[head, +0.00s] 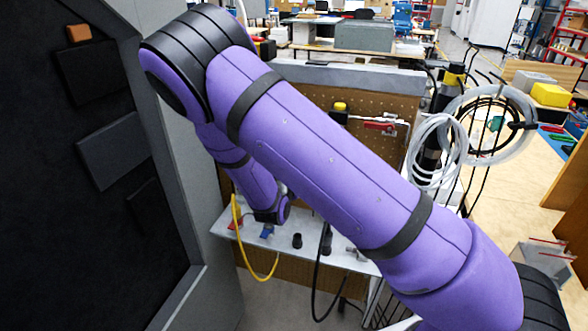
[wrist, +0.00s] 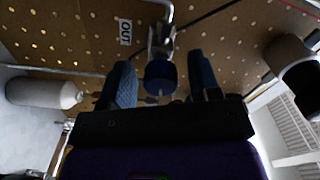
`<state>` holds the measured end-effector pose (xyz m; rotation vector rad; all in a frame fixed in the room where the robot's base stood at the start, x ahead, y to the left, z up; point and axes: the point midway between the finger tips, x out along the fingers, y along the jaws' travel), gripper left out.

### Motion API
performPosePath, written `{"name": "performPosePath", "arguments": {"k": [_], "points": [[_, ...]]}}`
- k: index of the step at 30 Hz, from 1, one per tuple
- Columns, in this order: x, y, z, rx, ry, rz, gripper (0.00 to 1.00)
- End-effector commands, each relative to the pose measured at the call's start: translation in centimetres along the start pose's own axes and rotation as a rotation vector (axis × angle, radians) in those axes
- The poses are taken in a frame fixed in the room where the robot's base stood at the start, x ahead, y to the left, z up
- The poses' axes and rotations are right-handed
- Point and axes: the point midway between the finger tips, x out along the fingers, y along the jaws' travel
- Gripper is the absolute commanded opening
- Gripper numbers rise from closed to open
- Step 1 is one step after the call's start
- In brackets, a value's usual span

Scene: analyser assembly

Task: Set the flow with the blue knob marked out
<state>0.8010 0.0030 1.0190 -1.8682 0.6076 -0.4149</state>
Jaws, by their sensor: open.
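The blue knob (wrist: 160,78) sits on a metal valve fitting in the middle of the wrist view. A white label reading OUT (wrist: 125,32) is on the brown perforated board beside it. My gripper (wrist: 160,64) is open, with one blue ribbed finger on each side of the knob. Gaps show between the fingers and the knob, so they look apart. In the head view my purple arm reaches down to the bench. A small blue patch (head: 266,231) shows below its end; I cannot tell if it is the knob or a finger.
A grey bench top (head: 345,253) carries black fittings (head: 297,240) and a yellow cable (head: 236,212). A large dark panel (head: 85,200) stands close on the left. Coiled clear tubing (head: 437,152) hangs at the right. A pale cylinder (wrist: 45,93) is left in the wrist view.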

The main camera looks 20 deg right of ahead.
Motion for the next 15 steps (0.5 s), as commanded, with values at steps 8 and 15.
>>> {"name": "performPosePath", "arguments": {"k": [8, 15], "points": [[-4.2, -0.1, 0.1, 0.0, -0.005, 0.0, 0.57], [-8.4, 0.0, 0.1, -0.001, -0.004, 0.0, 0.57]]}}
